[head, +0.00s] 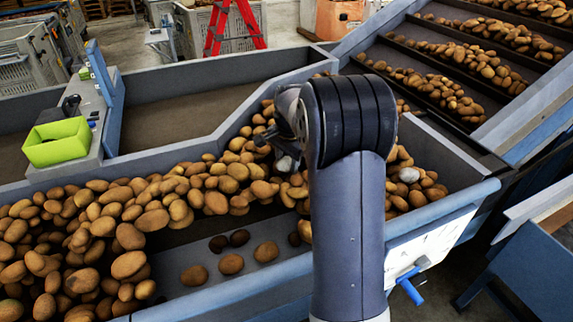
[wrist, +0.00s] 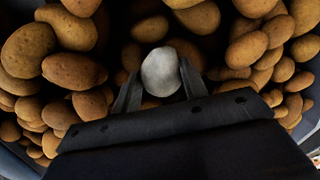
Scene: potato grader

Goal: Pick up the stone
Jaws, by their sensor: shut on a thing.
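A pale grey, rounded stone (wrist: 161,72) sits between the two dark fingers of my gripper (wrist: 160,80) in the wrist view. The fingers are shut on it, one on each side. Brown potatoes lie around and under it. In the head view my arm hides part of the gripper, and the pale stone (head: 284,164) shows just left of the arm at the potato pile. A second pale, stone-like lump (head: 409,174) lies among potatoes right of the arm.
Potatoes (head: 130,237) heap along the grader trough, whose blue-grey wall (head: 225,292) runs along the front. A ridged conveyor (head: 455,70) carries potatoes at upper right. A green bin (head: 57,142) stands at left. A bare belt area (head: 190,110) lies behind the pile.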

